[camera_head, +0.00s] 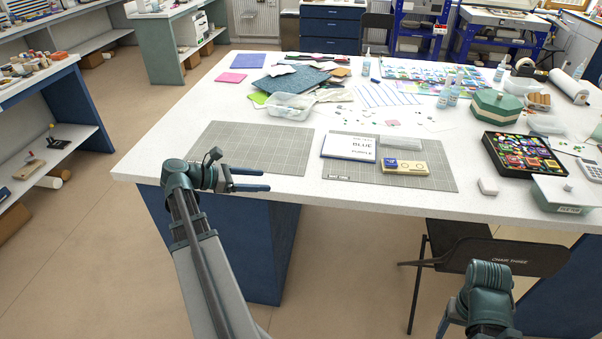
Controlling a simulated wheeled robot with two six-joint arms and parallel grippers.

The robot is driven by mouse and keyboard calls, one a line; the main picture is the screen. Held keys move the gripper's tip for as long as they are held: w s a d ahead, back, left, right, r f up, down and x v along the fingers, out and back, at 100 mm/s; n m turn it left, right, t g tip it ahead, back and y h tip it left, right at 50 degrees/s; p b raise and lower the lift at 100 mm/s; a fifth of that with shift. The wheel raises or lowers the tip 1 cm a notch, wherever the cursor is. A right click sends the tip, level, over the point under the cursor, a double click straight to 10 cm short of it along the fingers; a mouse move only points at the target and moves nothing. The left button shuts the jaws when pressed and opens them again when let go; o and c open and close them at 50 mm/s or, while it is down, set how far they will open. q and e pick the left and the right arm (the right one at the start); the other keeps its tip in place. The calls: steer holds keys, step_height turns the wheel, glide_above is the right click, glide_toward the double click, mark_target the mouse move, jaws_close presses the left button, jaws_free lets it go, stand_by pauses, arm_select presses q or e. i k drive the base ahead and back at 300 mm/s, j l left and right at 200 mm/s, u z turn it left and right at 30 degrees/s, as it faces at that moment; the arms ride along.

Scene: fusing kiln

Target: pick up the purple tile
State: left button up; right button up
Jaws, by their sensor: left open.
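My left gripper (267,180) is open and empty, its two dark fingers pointing right just off the table's front edge by the left grey cutting mat (258,146). I cannot single out a purple tile with certainty. A violet-blue square sheet (248,61) and a magenta sheet (231,77) lie at the table's back left. Several small coloured pieces (392,122) lie mid-table, too small to tell apart. A white card (348,147) with colour words lies on the right cutting mat (437,170). My right arm shows at lower right; its fingers are not visible.
A clear tub (290,107) stands behind the mats. At right are a black tray of coloured pieces (523,155) and a green-topped box (495,105). A black chair (490,254) stands at the front right.

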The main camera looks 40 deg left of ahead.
mark_target(543, 152)
steer(key=i+l+z, duration=0.35)
steer(key=i, duration=0.25)
steer(key=i+z, duration=0.35)
steer(key=i, duration=0.3)
steer(key=i+j+z, duration=0.15)
steer(key=i+z, duration=0.2)
steer(key=i, duration=0.25)
